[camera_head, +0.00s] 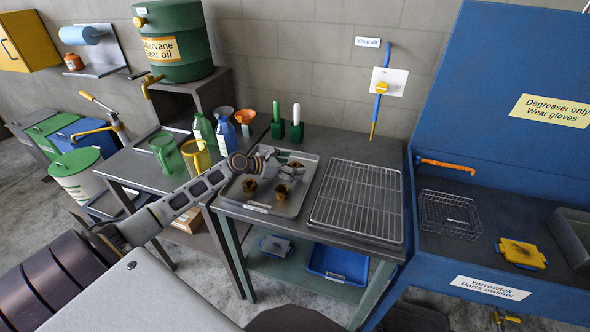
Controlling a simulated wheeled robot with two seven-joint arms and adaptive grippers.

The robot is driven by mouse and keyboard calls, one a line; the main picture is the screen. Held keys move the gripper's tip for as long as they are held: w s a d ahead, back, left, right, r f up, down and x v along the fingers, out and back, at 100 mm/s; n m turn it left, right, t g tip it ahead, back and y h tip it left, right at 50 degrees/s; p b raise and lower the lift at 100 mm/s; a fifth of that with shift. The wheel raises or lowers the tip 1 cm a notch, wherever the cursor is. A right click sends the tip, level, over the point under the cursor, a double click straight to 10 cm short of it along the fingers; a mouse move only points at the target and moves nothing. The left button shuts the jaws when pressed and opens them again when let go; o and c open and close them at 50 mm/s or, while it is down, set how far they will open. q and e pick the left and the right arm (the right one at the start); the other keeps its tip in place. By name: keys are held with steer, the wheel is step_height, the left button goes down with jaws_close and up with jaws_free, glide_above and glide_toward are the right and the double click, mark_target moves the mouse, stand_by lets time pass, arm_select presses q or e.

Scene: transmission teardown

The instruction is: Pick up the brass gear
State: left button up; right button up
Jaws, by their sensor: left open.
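Several small brown-gold parts lie on a grey metal tray (257,208) on the workbench. One part (249,185) sits at the tray's left, one (282,191) near its middle, and one (296,165) at the back right beside the gripper fingers. They are too small to tell which is the brass gear. My left gripper (291,171) is over the tray, open, with its fingers close above the middle and back-right parts. The fingers partly hide these parts, and I cannot tell whether they touch. My right gripper is not in view.
A wire rack (358,200) lies right of the tray. Bottles and jugs (197,158) crowd the bench at left. A blue parts washer (480,160) with a wire basket (449,214) stands at right.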

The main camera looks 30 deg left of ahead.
arm_select(q)
steer(key=shift+c, duration=0.6)
steer(key=c, duration=1.4)
steer(key=shift+r, duration=0.3)
steer(key=shift+w+r, duration=0.1)
steer(key=shift+r, duration=0.6)
step_height(320, 180, up, 7)
steer(key=shift+p, duration=0.8)
step_height(320, 180, up, 9)
glide_above(292, 165)
steer(key=shift+r+p, duration=0.1)
steer(key=shift+p, duration=0.2)
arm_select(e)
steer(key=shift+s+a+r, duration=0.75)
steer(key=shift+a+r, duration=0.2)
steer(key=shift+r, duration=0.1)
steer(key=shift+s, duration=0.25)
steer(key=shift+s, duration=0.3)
